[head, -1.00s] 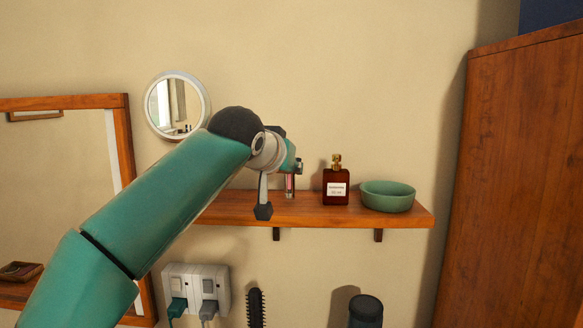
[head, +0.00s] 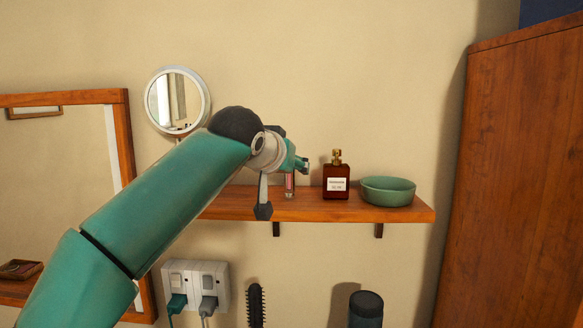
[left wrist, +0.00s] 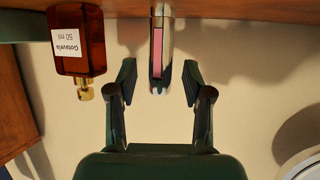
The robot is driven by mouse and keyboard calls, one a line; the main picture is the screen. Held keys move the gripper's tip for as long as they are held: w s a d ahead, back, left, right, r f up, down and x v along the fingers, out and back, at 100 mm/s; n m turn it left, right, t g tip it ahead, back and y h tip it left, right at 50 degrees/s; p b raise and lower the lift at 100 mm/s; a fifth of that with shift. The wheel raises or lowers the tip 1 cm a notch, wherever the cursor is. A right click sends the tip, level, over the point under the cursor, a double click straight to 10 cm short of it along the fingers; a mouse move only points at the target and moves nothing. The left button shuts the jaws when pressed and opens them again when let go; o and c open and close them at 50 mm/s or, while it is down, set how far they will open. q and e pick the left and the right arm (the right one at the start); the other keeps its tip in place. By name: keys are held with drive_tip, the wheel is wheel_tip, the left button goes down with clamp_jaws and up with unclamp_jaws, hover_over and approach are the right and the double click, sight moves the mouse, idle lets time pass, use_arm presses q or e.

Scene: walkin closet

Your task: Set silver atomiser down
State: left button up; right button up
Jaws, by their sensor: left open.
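The silver atomiser (head: 289,187), a slim shiny tube with a pink strip, stands upright on the wooden shelf (head: 320,212), left of the dark red bottle. In the left wrist view, which is upside down, the atomiser (left wrist: 158,50) has its base at the shelf's surface. My left gripper (left wrist: 158,82) is open, one finger on each side of the atomiser, with visible gaps between. In the head view my left gripper (head: 297,164) is at the atomiser's upper part and partly hides it. My right gripper is not in view.
A green bowl (head: 388,191) is further right. A round mirror (head: 177,101) stands left, behind my arm. A wooden cabinet (head: 515,180) bounds the right side.

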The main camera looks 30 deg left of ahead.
use_arm(q)
drive_tip(key=v, duration=1.2)
